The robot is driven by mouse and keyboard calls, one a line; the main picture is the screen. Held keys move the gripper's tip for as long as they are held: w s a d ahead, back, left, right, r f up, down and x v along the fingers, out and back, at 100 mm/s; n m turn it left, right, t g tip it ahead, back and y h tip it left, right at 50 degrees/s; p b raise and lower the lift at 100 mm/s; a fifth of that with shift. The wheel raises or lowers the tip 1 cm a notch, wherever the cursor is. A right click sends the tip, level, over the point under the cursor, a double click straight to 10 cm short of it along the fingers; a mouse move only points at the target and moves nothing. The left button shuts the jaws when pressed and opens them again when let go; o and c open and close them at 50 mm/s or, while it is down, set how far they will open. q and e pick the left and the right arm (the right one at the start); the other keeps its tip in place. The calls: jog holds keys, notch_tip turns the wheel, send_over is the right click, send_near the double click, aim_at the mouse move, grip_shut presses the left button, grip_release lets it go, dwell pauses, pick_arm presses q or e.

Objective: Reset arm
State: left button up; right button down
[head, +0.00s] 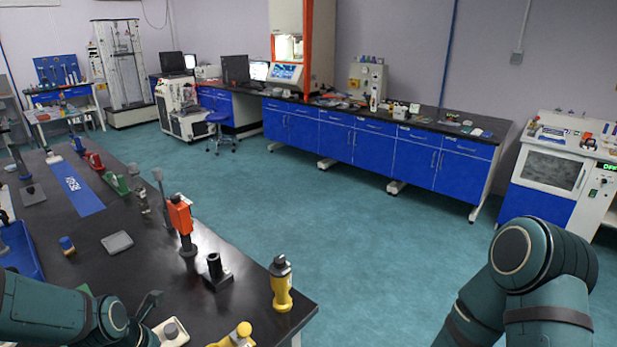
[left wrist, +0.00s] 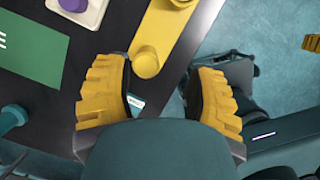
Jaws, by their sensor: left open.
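My left arm (head: 50,310) comes in at the lower left of the head view, low over the near end of the dark bench; its gripper is not clear there. In the left wrist view my left gripper (left wrist: 160,98) is open, its two yellow ridged fingers wide apart with nothing held between them. The fingers are over the bench edge, beside a yellow fixture (left wrist: 165,40) with a round knob. My right arm (head: 535,270) is bent at the lower right of the head view, over open floor; its gripper is out of view.
The bench (head: 130,275) holds a yellow bottle-shaped tool (head: 281,285), a black holder (head: 214,272), an orange-topped stand (head: 181,220) and a grey plate (head: 117,242). Blue cabinets (head: 370,150) line the back. A white machine (head: 555,170) stands at right. The middle floor is clear.

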pick_arm(q)
jog(key=d+f+m, duration=0.1)
jog(key=m, duration=0.1)
jog(key=d+f+m, duration=0.1)
jog(key=f+m, duration=0.1)
jog(key=d+f+m, duration=0.2)
jog(key=shift+w+f+m, duration=0.1)
jog(key=shift+m, duration=0.3)
jog(key=s+d+f+m+h, duration=0.1)
jog(key=s+d+f+m, duration=0.2)
jog(key=d+f+m, duration=0.3)
jog(key=s+d+f+m+g+h, duration=0.1)
jog(key=s+d+f+m, duration=0.3)
jog(key=m, duration=1.3)
jog(key=d+f, duration=0.3)
jog(key=d, duration=0.2)
jog(key=shift+s+d+f+g+h, duration=0.15)
jog(key=shift+s+g+h, duration=0.1)
jog(key=shift+g+h, duration=0.05)
pick_arm(e)
jog(key=shift+s+d, duration=0.1)
jog(key=shift+s, duration=0.05)
